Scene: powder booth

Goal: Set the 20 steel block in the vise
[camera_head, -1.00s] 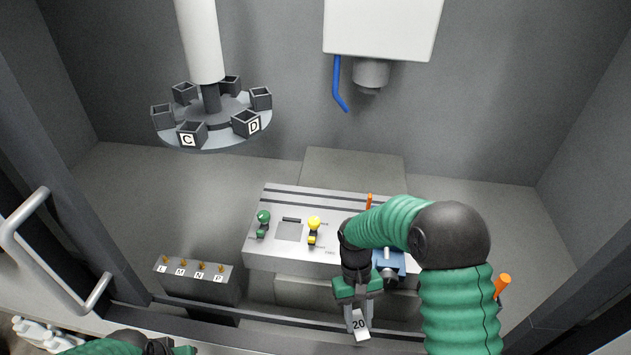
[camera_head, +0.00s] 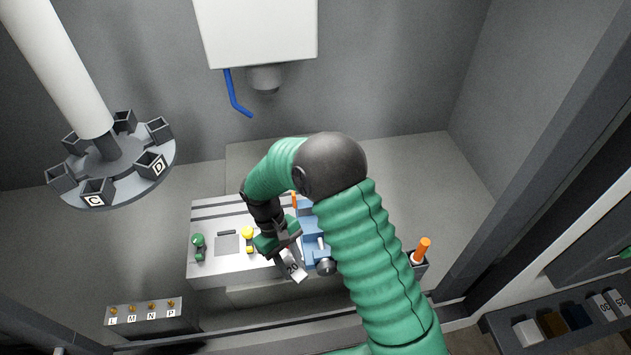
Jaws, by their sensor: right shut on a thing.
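The steel block marked 20 (camera_head: 293,268) is held in my right gripper (camera_head: 286,250), which is shut on it. The block is tilted, with its label facing up, at the front of the machine table. The blue vise (camera_head: 311,232) is just right of the gripper, partly hidden behind my right arm. Its round dark screw end (camera_head: 326,266) shows at the front. The block appears close to the vise's left side; I cannot tell if they touch. My left gripper is not in view.
The grey machine table (camera_head: 205,216) carries a green-knobbed lever (camera_head: 198,247) and a yellow-knobbed one (camera_head: 248,240). A carousel (camera_head: 120,180) with cups is at left. A rack labelled L, M, N, P (camera_head: 150,322) is front left. An orange handle (camera_head: 422,249) and a block tray (camera_head: 500,331) are right.

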